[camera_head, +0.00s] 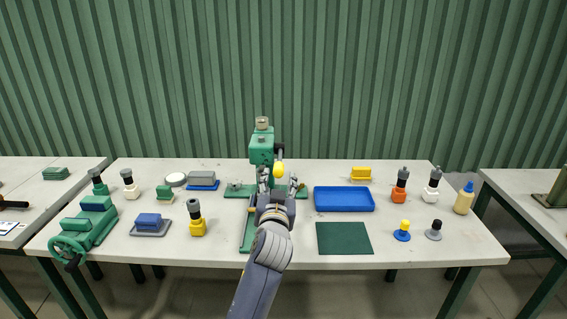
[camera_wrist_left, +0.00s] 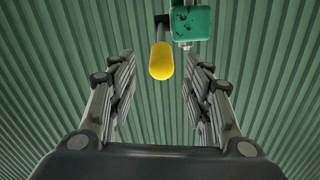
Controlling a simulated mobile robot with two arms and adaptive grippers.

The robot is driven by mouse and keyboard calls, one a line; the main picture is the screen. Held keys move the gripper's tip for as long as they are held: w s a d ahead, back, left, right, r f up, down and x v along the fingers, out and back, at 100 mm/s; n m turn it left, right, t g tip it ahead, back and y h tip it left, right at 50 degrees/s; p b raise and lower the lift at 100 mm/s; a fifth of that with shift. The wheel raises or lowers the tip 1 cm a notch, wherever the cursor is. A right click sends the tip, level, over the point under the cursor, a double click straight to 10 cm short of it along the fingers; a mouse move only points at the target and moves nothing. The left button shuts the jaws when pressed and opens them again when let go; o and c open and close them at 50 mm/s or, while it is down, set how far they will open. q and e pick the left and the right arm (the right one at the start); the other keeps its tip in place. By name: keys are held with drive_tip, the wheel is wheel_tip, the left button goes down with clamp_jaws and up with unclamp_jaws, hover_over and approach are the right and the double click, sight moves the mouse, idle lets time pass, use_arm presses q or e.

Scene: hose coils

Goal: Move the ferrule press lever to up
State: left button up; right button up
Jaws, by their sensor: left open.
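The ferrule press (camera_head: 262,147) is a green upright machine near the middle of the table, its head also in the left wrist view (camera_wrist_left: 191,24). Its lever has a yellow knob (camera_head: 279,170) at the right side of the head, pointing toward me. In the left wrist view the yellow knob (camera_wrist_left: 161,61) shows between and beyond the fingertips, apart from both. My left gripper (camera_head: 279,184) is open and empty, just in front of and below the knob, and hides part of the press column and base. My right gripper is not in view.
A blue tray (camera_head: 344,199) and a dark green mat (camera_head: 344,238) lie right of the press. Several stamps and a bottle (camera_head: 464,198) stand further right. A green vise-like device (camera_head: 85,228) with a handwheel, blocks and more stamps are at left. Air around the lever looks free.

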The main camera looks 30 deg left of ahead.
sight(279, 164)
use_arm(q)
drive_tip(key=shift+w+a+r, duration=0.1)
drive_tip(key=shift+w+a, duration=0.15)
drive_tip(key=shift+w, duration=0.1)
drive_tip(key=p+x, duration=0.1)
drive_tip(key=x, duration=0.6)
drive_tip(key=shift+w+a+p, duration=0.2)
drive_tip(key=shift+w+p, duration=0.15)
drive_tip(key=shift+p, duration=0.05)
drive_tip(key=shift+x, duration=0.85)
drive_tip(key=shift+c, duration=0.6)
drive_tip(key=c, duration=0.9)
clamp_jaws()
